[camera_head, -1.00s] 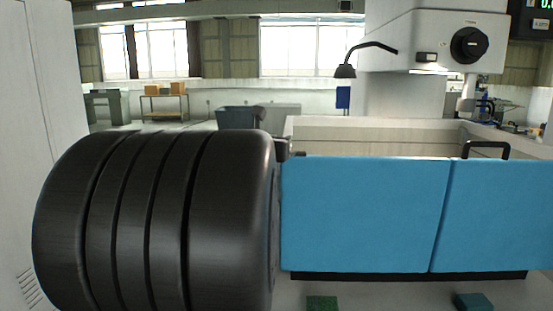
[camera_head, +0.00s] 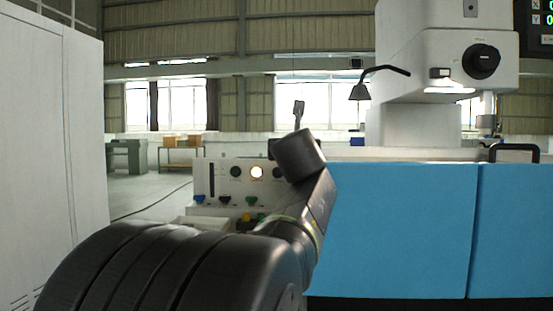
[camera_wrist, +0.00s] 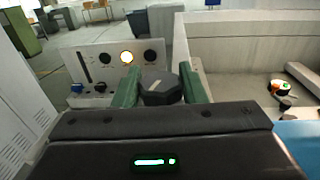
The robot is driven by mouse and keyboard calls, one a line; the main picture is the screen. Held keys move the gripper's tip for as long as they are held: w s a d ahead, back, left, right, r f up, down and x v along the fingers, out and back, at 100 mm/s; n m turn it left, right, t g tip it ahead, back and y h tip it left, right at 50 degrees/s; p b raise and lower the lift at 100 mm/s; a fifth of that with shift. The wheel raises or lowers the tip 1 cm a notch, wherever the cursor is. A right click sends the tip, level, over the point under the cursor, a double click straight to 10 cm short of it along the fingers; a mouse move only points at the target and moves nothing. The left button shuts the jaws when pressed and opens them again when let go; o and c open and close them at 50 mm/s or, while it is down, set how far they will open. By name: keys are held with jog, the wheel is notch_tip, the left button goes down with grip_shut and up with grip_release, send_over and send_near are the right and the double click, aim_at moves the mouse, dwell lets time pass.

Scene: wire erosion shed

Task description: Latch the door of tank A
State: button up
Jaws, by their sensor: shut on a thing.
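My gripper (camera_wrist: 162,88) has its two green fingers shut on a dark, many-sided knob (camera_wrist: 163,90) in the wrist view. The knob is by the left end of the pale tank wall (camera_wrist: 240,25). The tank's blue front panels (camera_head: 400,230) stand side by side in the head view, parted by a narrow upright gap; no label tells which one is the door of tank A. A corner of blue also shows at the lower right of the wrist view (camera_wrist: 303,135). In the head view my arm hides the left edge of the near panel, and the gripped knob cannot be made out.
A black handle (camera_head: 515,147) is on the right panel's top. A white machine head (camera_head: 440,60) overhangs. A white cabinet (camera_head: 50,150) bounds the left.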

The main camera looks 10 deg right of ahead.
jog(key=shift+f+n+y+b, duration=0.15)
jog(key=shift+n+y+b, duration=0.15)
jog(key=shift+y, duration=0.1)
jog(key=o, duration=1)
jog(key=shift+c, duration=0.2)
jog(key=shift+s, duration=0.15)
